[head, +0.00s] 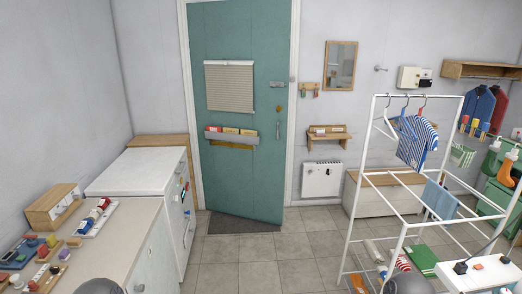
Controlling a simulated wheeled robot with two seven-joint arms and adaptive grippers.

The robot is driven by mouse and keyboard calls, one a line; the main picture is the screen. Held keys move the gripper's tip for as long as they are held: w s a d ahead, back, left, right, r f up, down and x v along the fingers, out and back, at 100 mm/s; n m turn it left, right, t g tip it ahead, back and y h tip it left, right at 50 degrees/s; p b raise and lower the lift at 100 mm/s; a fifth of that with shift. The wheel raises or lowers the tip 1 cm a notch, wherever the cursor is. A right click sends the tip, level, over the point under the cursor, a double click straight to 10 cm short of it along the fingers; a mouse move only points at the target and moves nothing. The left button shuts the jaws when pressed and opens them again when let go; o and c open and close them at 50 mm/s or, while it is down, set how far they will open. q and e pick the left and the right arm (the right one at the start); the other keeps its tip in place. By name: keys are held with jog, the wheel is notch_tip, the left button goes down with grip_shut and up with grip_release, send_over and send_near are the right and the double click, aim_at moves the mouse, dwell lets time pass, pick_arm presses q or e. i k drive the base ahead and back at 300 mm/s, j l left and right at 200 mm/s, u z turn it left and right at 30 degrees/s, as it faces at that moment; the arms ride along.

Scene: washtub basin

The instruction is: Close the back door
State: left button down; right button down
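The teal back door (240,165) stands in its white frame at the centre of the head view. Its bottom edge slants toward me on the right, so it looks slightly ajar into the room, with the hinge side on the left. A dark handle (282,130) and a latch fitting (279,84) are near its right edge. The door carries a pale blind (229,86) and a small grey shelf (231,138). Neither gripper is in view; only dark rounded parts, likely of my arms, show at the bottom edge.
A dark mat (244,226) lies under the door. Grey tiled floor (240,260) is clear ahead. A white cabinet (130,170) and counter (115,235) flank the left. A white drying rack (352,190) with hanging clothes stands on the right. A white heater (321,180) is beside the door.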

aim_at(250, 184)
jog(key=i, duration=1.95)
jog(key=i+u, duration=0.1)
jog(key=i, duration=0.5)
jog(key=i+l, duration=0.1)
jog(key=i, duration=0.5)
jog(key=i+l+u, duration=0.15)
jog(key=i, duration=0.45)
jog(key=i+u, duration=0.25)
jog(key=k, duration=0.05)
